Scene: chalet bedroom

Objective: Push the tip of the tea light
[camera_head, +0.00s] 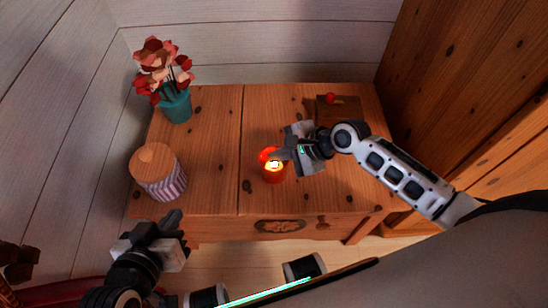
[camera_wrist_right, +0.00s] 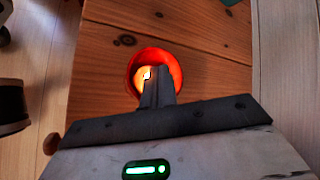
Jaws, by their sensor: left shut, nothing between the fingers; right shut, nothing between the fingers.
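The tea light (camera_head: 273,176) is a glowing orange-red round cup with a bright centre, standing on the wooden table. My right gripper (camera_head: 279,156) is shut and empty, its fingertips over the rim of the tea light in the head view. In the right wrist view the tea light (camera_wrist_right: 170,61) shows as a red ring, and the shut fingertips (camera_wrist_right: 152,84) cover part of its yellow middle. I cannot tell whether they touch it. My left gripper (camera_head: 176,230) is shut and empty, in front of the table's front left edge.
The wooden table (camera_head: 215,150) also holds a striped jar (camera_head: 160,178) with a wooden lid at left, a teal vase (camera_head: 177,106) of red flowers at back left, and a small wooden box (camera_head: 340,108) with a red knob at back right. A wooden cabinet (camera_head: 455,80) stands at right.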

